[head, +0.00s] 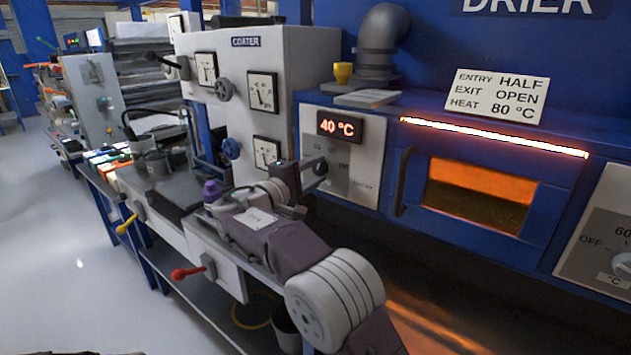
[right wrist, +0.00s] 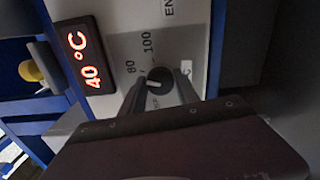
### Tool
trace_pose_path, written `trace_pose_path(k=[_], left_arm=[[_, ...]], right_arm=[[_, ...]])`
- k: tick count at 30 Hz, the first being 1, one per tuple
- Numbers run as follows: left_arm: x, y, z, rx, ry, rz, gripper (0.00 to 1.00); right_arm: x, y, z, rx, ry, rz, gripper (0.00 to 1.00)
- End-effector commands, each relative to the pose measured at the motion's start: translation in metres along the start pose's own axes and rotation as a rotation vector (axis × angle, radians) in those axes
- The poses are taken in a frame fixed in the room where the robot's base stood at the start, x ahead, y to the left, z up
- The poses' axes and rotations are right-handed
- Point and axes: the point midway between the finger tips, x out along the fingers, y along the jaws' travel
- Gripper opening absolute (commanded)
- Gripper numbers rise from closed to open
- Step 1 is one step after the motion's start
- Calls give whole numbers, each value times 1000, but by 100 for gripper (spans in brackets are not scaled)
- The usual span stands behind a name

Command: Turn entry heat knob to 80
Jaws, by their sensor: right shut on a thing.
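The entry heat knob (right wrist: 160,81) is a dark round knob with a white pointer, on a pale panel (head: 341,185) left of the drier window. In the right wrist view its pointer faces left; its exact setting is unclear. The numbers 80 and 100 are printed beside it. My right gripper (right wrist: 162,86) is shut on the knob, one finger on each side. In the head view, my right gripper (head: 303,172) reaches that panel. The red display (head: 340,127) above reads 40 °C. My left gripper is not in view.
A white sign (head: 497,95) reads entry half, exit open, heat 80 °C. A glowing drier window (head: 477,194) with a dark handle (head: 404,182) is right of the panel. Another dial panel (head: 603,232) is at the far right. The coater (head: 230,105) stands left.

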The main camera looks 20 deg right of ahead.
Motion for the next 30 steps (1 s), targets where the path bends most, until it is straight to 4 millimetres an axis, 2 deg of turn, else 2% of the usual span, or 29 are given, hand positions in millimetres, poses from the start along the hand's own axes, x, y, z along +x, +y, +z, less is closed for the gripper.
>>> trace_pose_path(k=[1, 7, 24, 25, 27, 30], left_arm=[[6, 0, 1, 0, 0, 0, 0], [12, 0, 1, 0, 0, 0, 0], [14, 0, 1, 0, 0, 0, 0], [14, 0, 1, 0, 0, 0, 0], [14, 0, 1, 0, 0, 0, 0], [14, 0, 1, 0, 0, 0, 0]], right_arm=[[0, -4, 0, 19, -1, -2, 0], [0, -3, 0, 78, -1, -2, 0], [0, -2, 0, 103, -1, -3, 0], [0, -2, 0, 103, -1, -3, 46], [0, -2, 0, 103, -1, -3, 59], [0, -1, 0, 103, -1, -2, 59]])
